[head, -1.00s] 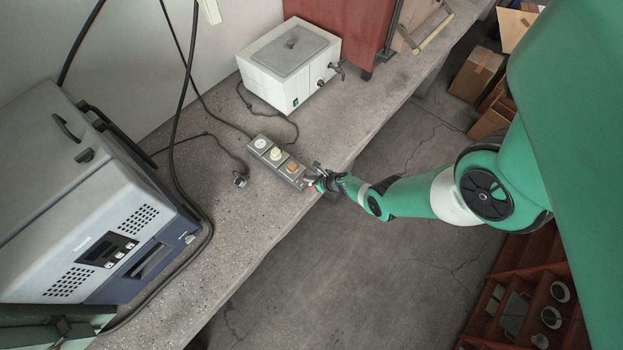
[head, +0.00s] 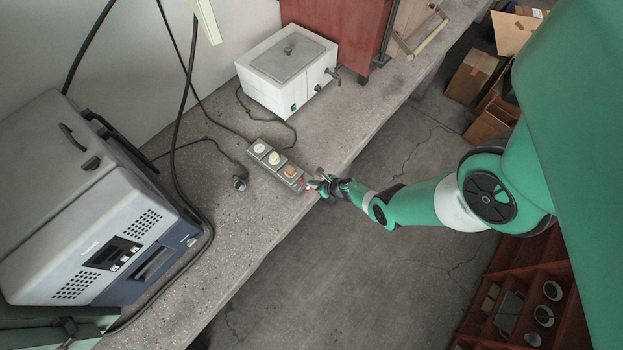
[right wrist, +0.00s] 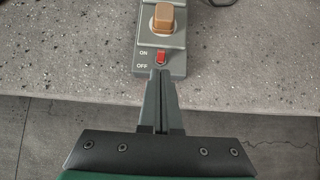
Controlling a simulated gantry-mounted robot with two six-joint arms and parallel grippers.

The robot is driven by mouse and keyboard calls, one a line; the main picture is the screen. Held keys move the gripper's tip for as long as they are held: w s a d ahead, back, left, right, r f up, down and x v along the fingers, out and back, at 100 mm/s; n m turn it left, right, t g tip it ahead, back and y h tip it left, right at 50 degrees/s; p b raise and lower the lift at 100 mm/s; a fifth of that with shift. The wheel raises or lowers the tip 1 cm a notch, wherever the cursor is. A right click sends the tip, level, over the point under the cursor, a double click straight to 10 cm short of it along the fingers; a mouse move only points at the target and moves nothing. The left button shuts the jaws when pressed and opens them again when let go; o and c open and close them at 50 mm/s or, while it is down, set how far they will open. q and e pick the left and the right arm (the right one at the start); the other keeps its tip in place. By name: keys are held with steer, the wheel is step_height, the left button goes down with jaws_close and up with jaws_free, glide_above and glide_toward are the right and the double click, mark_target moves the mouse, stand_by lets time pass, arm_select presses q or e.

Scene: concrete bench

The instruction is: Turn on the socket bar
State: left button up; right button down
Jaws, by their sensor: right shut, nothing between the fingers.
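The grey socket bar (head: 268,158) lies on the concrete bench, its near end close to the bench's front edge. It carries a white, a cream and an orange-brown plug in a row. The near end has a red switch (right wrist: 161,57) with ON and OFF printed beside it in the right wrist view. My right gripper (head: 315,185) is at this end of the bar, shut and empty. In the right wrist view its fingertips (right wrist: 160,73) are just below the red switch, on the OFF side; I cannot tell whether they touch it. My left gripper is not in view.
A white lidded bath (head: 287,75) with a tap stands behind the bar. A large grey and blue machine (head: 95,215) fills the left side. A loose plug (head: 239,183) and black cables lie left of the bar. The bench's front edge drops to the floor.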

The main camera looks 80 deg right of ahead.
steer(key=s+a+r+p, duration=0.2)
steer(key=s+r+p, duration=0.2)
steer(key=r+p, duration=0.5)
steer(key=shift+s+a+r, duration=0.15)
steer(key=shift+a+r, duration=0.05)
steer(key=shift+a, duration=0.2)
